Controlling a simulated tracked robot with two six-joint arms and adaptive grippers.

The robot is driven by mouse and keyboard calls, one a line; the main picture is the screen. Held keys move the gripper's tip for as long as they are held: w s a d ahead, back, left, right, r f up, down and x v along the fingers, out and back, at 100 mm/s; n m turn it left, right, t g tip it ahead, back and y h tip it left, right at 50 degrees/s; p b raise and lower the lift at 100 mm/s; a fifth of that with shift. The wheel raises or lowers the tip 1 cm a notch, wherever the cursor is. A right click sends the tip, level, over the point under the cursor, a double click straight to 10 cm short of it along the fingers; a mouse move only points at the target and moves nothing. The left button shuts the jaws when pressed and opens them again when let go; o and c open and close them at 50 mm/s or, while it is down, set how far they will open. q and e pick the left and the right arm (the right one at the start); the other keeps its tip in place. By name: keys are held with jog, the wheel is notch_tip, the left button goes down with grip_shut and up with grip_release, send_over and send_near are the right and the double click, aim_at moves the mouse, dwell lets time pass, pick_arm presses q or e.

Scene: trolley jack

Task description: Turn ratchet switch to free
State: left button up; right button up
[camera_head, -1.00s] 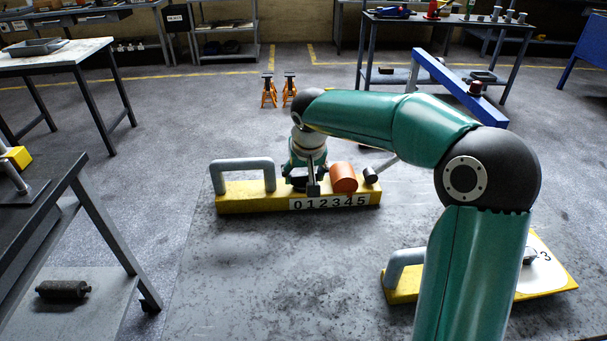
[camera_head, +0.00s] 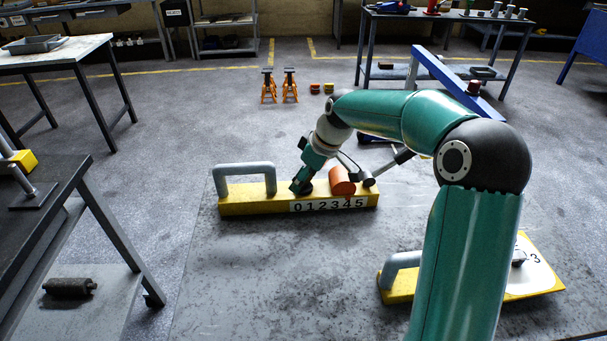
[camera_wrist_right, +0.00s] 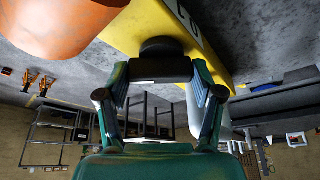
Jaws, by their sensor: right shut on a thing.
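In the right wrist view, the gripper (camera_wrist_right: 155,82) is shut on the dark bar of the ratchet switch (camera_wrist_right: 160,69), above a round dark hub on the yellow block (camera_wrist_right: 135,25). In the head view the gripper mostly hides the switch. My left gripper is not in view.
A dark lever with a round end (camera_head: 369,179) sits right of the drum, close to my right arm. A second yellow plate (camera_head: 400,293) with a grey handle lies at front right. Orange jack stands (camera_head: 269,88) are behind. A grey bench (camera_head: 60,215) stands at left.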

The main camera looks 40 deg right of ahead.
jog(key=n, duration=0.1)
jog(key=n+y, duration=0.1)
jog(key=n, duration=0.1)
jog(key=shift+w+d+r+n+g+p, duration=0.1)
jog(key=shift+n+g+p, duration=0.2)
jog(key=shift+p, duration=0.1)
jog(key=shift+n+g+y+p, duration=0.5)
jog(key=shift+n+y+p, duration=0.1)
jog(key=shift+n, duration=1.3)
jog(key=o, duration=1.1)
jog(key=shift+o, duration=0.2)
jog(key=v, duration=1.1)
jog(key=shift+d+r, duration=0.25)
jog(key=shift+r, duration=0.05)
